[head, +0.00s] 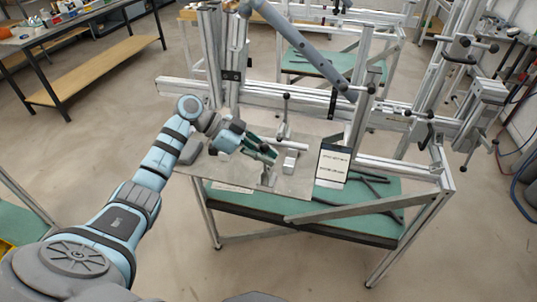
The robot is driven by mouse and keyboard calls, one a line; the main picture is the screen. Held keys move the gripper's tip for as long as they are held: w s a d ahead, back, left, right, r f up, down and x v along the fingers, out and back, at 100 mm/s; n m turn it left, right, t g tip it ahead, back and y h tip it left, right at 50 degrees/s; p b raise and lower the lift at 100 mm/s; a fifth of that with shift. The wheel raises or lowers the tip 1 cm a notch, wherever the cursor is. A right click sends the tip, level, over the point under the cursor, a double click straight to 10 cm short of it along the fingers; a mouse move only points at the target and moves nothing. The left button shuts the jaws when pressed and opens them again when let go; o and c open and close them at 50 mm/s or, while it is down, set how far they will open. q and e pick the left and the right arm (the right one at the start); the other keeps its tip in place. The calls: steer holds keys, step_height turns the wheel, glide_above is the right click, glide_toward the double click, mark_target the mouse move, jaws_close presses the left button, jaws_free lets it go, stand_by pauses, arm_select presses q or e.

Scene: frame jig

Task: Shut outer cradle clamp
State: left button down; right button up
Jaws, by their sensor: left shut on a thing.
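My left gripper (270,154) reaches in from the left over the metal plate of the jig. It is shut on what looks like the handle of a cradle clamp (268,178); the fingers hide most of that handle. The clamp's light metal base stands on the plate under the fingertips. A second clamp (283,125) with an upright dark-knobbed lever stands just behind, on the plate. I cannot tell from this view how far the gripped clamp is closed. My right gripper is not in view.
The aluminium frame jig (262,97) stands behind the gripper, with a long grey-blue tube (305,50) slanting above it. A small white sign (333,163) stands right of the clamps. Dark bars lie on the green lower shelf (350,206). A workbench (75,25) is at the far left.

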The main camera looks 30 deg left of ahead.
arm_select(q)
steer(key=shift+w+r, duration=0.1)
steer(key=shift+r, duration=0.05)
steer(key=c, duration=1.7)
jaws_free()
steer(key=shift+a, duration=0.1)
steer(key=v, duration=1.2)
